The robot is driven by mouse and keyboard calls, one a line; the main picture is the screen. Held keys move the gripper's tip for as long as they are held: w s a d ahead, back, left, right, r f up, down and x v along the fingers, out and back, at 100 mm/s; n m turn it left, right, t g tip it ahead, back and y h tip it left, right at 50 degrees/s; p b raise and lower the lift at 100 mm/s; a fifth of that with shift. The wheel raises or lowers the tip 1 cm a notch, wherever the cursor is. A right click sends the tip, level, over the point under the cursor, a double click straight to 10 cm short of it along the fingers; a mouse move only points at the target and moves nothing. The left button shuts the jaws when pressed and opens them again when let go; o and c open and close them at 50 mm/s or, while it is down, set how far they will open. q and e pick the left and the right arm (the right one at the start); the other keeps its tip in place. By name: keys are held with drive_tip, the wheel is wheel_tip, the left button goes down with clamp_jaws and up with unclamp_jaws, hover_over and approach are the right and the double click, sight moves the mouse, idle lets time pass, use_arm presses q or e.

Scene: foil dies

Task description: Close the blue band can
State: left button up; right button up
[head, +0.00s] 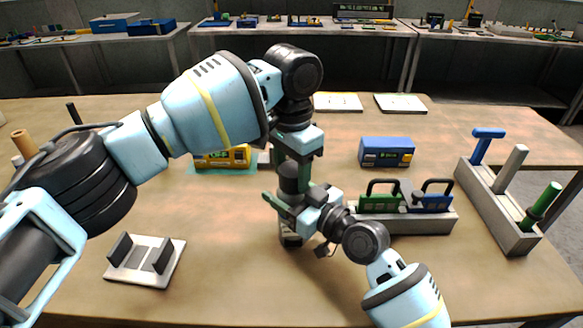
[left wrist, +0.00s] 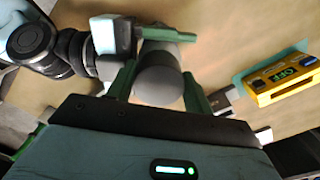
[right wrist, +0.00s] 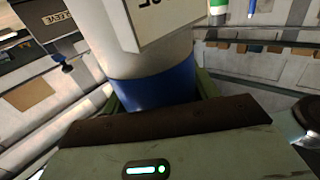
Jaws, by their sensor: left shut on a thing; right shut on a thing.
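The blue band can (right wrist: 150,88) fills the middle of the right wrist view, pale with a wide blue band. My right gripper (head: 300,207) is shut around it. In the head view only a pale lower part of the can (head: 287,228) shows below this gripper. My left gripper (head: 293,168) points down from above, directly over the can. It is shut on a dark grey round lid (left wrist: 158,78), which sits between its green fingers in the left wrist view. I cannot tell whether the lid touches the can's rim, as the grippers hide the joint.
A yellow device (head: 240,156) with a display is left of the grippers; a blue device (head: 386,151) is to the right. A rack (head: 420,222) with green and blue handled blocks stands close right. A handle rack (head: 507,228) is farther right. A white fixture (head: 147,277) lies front left.

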use_arm(q)
drive_tip(key=shift+f, duration=0.3)
drive_tip(key=o, duration=1)
drive_tip(key=shift+o, duration=0.2)
drive_tip(key=shift+s+d, duration=0.1)
drive_tip(key=shift+d, duration=0.05)
drive_tip(key=shift+d, duration=0.1)
wheel_tip(320, 180, up, 12)
drive_tip(key=shift+w+a, duration=0.2)
drive_tip(key=shift+a, duration=0.1)
use_arm(e)
drive_tip(key=o, duration=1.5)
